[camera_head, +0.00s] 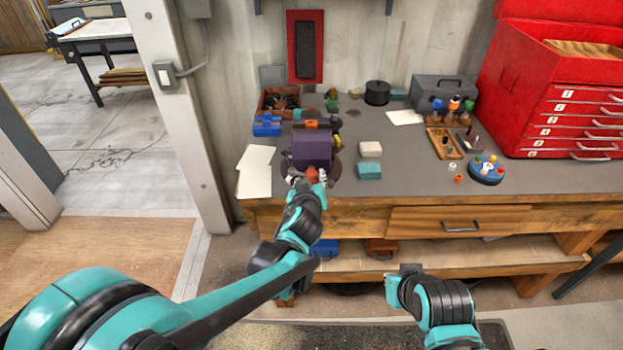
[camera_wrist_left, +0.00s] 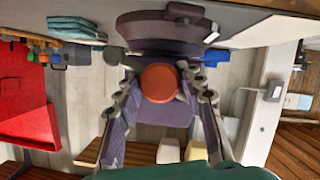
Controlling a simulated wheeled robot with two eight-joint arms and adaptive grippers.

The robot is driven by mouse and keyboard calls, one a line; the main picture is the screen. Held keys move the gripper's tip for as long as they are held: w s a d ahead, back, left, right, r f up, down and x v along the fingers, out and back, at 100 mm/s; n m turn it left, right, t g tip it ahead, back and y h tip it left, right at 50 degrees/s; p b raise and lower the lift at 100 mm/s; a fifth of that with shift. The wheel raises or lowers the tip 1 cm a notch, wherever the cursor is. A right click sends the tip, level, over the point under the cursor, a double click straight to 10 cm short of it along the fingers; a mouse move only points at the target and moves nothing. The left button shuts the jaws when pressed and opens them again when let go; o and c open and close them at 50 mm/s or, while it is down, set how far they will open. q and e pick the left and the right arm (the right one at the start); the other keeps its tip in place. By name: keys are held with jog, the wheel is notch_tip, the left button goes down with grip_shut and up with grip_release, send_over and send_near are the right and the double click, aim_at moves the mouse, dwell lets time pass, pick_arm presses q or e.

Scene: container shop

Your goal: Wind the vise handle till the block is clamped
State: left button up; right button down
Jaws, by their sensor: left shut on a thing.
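A purple vise (camera_head: 312,148) stands on the grey workbench (camera_head: 400,180) near its front edge. An orange block (camera_head: 311,125) shows at the top of the vise; I cannot tell how tightly it sits between the jaws. The vise handle's round orange-red knob (camera_head: 311,173) faces me, and it also shows large in the left wrist view (camera_wrist_left: 159,83). My left gripper (camera_head: 309,184) is shut on the knob, with one finger on each side. The rest of the handle is hidden behind the knob and fingers. My right gripper (camera_head: 398,287) hangs apart in front of the bench; its fingers are not clear.
A white block (camera_head: 371,149) and a teal block (camera_head: 369,171) lie right of the vise. White papers (camera_head: 256,170) and a blue item (camera_head: 267,125) lie left. A red tool chest (camera_head: 560,100) stands at the right.

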dwell(0.6)
pick_arm(q)
jog(key=o, duration=1.1)
jog(key=shift+s, duration=0.1)
jog(key=v, duration=1.1)
jog(key=shift+s+r, duration=0.15)
jog(key=shift+s, duration=0.25)
jog(key=shift+a, duration=0.1)
